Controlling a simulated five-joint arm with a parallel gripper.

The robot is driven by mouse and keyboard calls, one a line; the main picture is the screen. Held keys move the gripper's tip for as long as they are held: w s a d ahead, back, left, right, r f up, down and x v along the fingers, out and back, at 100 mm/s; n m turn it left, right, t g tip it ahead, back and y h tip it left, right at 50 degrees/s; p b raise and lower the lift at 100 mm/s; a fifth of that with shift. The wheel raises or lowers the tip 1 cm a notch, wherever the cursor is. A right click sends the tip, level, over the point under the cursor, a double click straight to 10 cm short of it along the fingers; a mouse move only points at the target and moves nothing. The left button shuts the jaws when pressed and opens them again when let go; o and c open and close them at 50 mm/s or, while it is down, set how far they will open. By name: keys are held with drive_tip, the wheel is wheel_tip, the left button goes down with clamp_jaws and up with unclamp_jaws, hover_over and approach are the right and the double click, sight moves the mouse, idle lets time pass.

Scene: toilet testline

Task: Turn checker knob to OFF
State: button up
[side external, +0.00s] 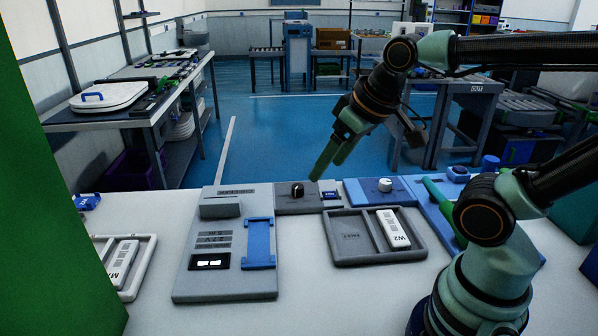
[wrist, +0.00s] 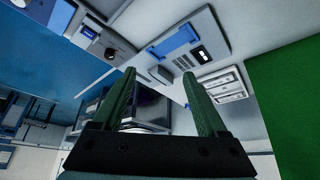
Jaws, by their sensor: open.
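A black knob (side external: 297,190) sits on a low grey box (side external: 290,208) at the back edge of the table, beside the grey checker panel (side external: 203,285) with its lit display. The dark knob (wrist: 110,53) shows at the upper left of the wrist view; its setting is too small to read. My gripper (side external: 328,170) is open and empty. It hangs above and to the right of the black knob in the side view, apart from it. In the wrist view my gripper (wrist: 158,73) has its green fingers spread, with the knob outside them to the left.
A white knob (side external: 385,185) stands on a blue box to the right. A grey tray (side external: 347,258) holds a white W2 block (side external: 393,229). A blue bracket (side external: 259,243) is on the panel. A white tray (side external: 144,262) lies left. A green wall (side external: 50,200) blocks the left side.

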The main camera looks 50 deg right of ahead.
drive_tip(key=w+d+r+m+g, duration=0.2)
drive_tip(key=w+d+m, duration=0.1)
drive_tip(key=w+m, duration=0.35)
drive_tip(key=m+g, duration=0.4)
drive_tip(key=m, duration=1.2)
hover_over(298, 186)
wheel_tip(298, 186, down, 12)
drive_tip(key=f, duration=0.1)
drive_tip(key=shift+n, duration=0.25)
wheel_tip(298, 186, down, 11)
drive_tip(key=shift+f, duration=0.1)
drive_tip(key=shift+c, duration=0.3)
clamp_jaws()
